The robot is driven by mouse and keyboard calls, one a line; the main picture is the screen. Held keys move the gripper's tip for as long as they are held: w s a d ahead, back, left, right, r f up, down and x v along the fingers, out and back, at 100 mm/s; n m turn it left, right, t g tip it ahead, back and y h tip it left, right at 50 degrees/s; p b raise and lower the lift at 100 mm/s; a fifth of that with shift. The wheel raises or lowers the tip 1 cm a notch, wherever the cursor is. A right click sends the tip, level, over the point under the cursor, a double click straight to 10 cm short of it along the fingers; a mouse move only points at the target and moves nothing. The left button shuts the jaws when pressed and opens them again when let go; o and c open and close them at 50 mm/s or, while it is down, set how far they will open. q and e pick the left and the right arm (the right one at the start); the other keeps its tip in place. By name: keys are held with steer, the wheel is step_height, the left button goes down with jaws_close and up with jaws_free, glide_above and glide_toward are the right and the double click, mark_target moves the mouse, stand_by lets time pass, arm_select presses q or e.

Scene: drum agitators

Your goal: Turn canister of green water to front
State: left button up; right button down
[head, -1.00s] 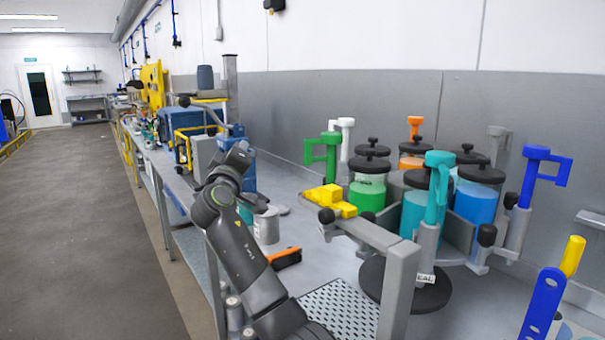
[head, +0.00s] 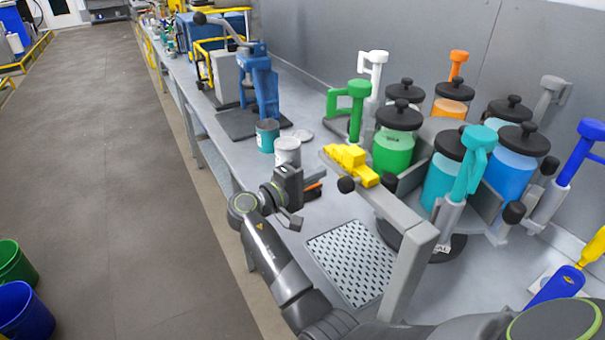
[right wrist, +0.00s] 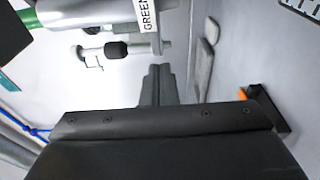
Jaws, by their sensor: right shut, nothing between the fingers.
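The canister of green water (head: 393,152) has a black lid and stands upright on the round rack at its left side, behind a teal canister (head: 440,182). A green handle (head: 355,105) stands left of it. My right gripper (head: 321,172) is shut and empty, low over the bench, left of the rack and apart from the canister. In the right wrist view its fingers (right wrist: 160,72) are together, with a partly cut-off "GREEN" label (right wrist: 147,14) beyond them. My left gripper is not in view.
Blue canister (head: 510,172) and orange canister (head: 452,103) share the rack. Yellow blocks (head: 351,163) sit on the grey bar's far end. A perforated plate (head: 350,262) lies on the bench. Grey can (head: 287,152), teal can (head: 267,135) and an orange-black item (head: 313,188) are near my gripper.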

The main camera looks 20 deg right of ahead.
steer(key=s+d+p, duration=0.3)
stand_by(0.4)
steer(key=shift+f, duration=0.1)
